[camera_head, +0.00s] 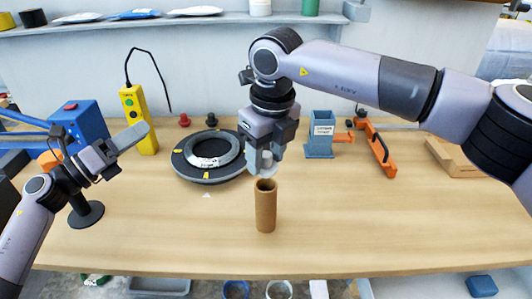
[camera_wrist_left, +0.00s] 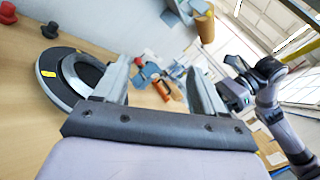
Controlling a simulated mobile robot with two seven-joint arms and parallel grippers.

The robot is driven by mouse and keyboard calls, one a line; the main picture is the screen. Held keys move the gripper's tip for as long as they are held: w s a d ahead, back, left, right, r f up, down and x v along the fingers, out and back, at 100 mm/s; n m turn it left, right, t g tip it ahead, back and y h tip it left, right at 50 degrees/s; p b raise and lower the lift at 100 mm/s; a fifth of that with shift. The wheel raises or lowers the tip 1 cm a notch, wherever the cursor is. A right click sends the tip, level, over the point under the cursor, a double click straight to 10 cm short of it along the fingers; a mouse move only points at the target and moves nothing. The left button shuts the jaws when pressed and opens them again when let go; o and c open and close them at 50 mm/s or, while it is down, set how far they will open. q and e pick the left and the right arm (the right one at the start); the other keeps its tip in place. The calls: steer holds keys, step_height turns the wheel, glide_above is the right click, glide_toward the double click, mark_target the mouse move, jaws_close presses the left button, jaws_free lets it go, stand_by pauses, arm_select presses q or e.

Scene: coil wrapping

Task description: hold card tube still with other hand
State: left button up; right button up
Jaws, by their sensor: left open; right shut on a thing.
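The card tube (camera_head: 265,207) is brown and stands upright on the table near the front middle, its open rim facing up. My right gripper (camera_head: 264,172) is just above the rim, pointing down, shut on a small pale piece partly hidden by its fingers. Whether that piece touches the tube I cannot tell. My left gripper (camera_head: 128,143) is at the left, well away from the tube, open and empty. In the left wrist view its two fingers (camera_wrist_left: 160,85) stand wide apart with nothing between them. I cannot make out the card tube in that view.
A black ring-shaped coil (camera_head: 181,165) lies behind and left of the tube; it also shows in the left wrist view (camera_wrist_left: 50,72). A blue-grey stand (camera_head: 320,147) and orange clamp (camera_head: 377,150) are behind right. A yellow control box (camera_head: 139,118) stands back left. The table front is clear.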

arm_select(q)
steer(key=s+d+f+m+g, duration=0.4)
steer(key=d+f+m+g, duration=0.3)
steer(key=d, duration=0.3)
steer(key=m+g, duration=0.3)
steer(key=m, duration=0.3)
glide_toward(257, 217)
steer(key=shift+w+d, duration=0.3)
steer(key=shift+d, duration=0.15)
steer(key=shift+d+f, duration=0.15)
steer(key=shift+d, duration=0.05)
steer(key=shift+x, duration=4.75)
steer(key=shift+s, duration=0.1)
steer(key=c, duration=0.7)
